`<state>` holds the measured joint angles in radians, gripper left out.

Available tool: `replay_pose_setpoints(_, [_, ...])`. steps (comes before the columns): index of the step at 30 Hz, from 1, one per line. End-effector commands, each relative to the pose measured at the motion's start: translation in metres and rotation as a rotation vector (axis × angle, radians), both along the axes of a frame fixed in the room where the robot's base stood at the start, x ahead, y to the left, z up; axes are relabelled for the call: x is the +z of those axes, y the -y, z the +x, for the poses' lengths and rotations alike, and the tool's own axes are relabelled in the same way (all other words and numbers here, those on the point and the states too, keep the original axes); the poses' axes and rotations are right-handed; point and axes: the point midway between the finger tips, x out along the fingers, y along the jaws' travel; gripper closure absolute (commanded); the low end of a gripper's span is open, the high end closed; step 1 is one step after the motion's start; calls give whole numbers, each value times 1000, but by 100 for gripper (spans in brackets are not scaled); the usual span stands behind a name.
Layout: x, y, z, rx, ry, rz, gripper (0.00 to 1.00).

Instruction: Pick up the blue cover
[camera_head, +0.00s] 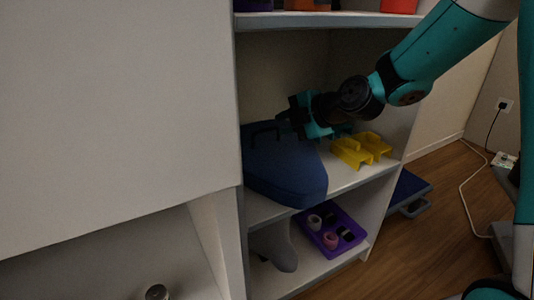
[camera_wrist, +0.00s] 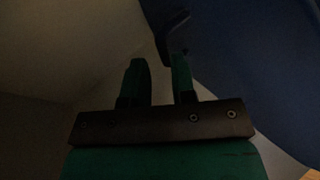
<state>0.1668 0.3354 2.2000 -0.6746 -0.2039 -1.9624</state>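The blue cover (camera_head: 290,170) lies on the middle shelf, with a dark handle (camera_head: 264,132) rising at its back left. In the wrist view the cover (camera_wrist: 255,70) fills the right side in deep shadow, and its handle (camera_wrist: 173,36) shows just beyond the fingertips. My gripper (camera_head: 287,114) is above the back of the cover, right of the handle in the head view. In the wrist view my gripper (camera_wrist: 159,68) has its two fingers apart with an empty gap. The right fingertip appears close to the handle; I cannot tell whether they touch.
A yellow object (camera_head: 361,150) stands on the same shelf (camera_head: 350,179), right of the cover. The upper shelf (camera_head: 330,20) is overhead, and cabinet walls stand on both sides. A purple tray (camera_head: 331,232) with small items is below. A blue platform (camera_head: 410,190) lies outside, right.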

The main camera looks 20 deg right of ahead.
Motion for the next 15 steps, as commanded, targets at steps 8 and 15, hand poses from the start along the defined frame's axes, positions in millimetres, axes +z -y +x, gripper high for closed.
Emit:
replay_pose_setpoints(8, [-23,-23,17,4,1,0,76])
replay_pose_setpoints(15, [-29,-33,32,0,0,0,76])
